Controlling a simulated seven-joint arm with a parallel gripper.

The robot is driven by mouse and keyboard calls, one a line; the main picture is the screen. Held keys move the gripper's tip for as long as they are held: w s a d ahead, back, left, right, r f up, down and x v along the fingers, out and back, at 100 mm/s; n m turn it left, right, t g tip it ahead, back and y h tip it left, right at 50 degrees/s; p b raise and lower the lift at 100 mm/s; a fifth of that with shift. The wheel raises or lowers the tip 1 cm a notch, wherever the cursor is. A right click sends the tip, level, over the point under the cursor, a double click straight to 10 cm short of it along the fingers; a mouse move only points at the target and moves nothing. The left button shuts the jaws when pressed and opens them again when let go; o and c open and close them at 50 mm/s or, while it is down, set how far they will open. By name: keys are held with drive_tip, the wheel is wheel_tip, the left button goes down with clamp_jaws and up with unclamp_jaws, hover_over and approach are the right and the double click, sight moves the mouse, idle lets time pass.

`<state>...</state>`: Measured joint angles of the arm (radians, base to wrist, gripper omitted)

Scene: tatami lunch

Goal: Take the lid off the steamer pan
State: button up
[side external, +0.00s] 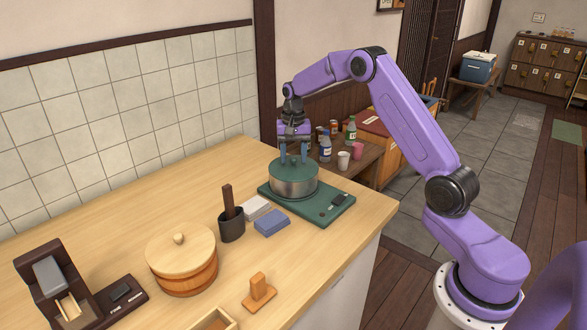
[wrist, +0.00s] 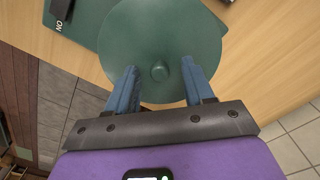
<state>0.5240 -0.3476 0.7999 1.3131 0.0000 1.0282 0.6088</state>
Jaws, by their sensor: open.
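The steamer pan (side external: 294,187) is a round metal pan standing on a flat green hotplate (side external: 325,209) near the counter's right end. Its dark green lid (side external: 280,173) is on it. The pan body is hidden there by the lid.
A blue block (side external: 272,222) and a white block (side external: 256,207) lie left of the hotplate. The tiled wall (side external: 130,110) runs behind.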

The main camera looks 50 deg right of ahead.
clamp_jaws()
drive_tip(key=shift+r, duration=0.15)
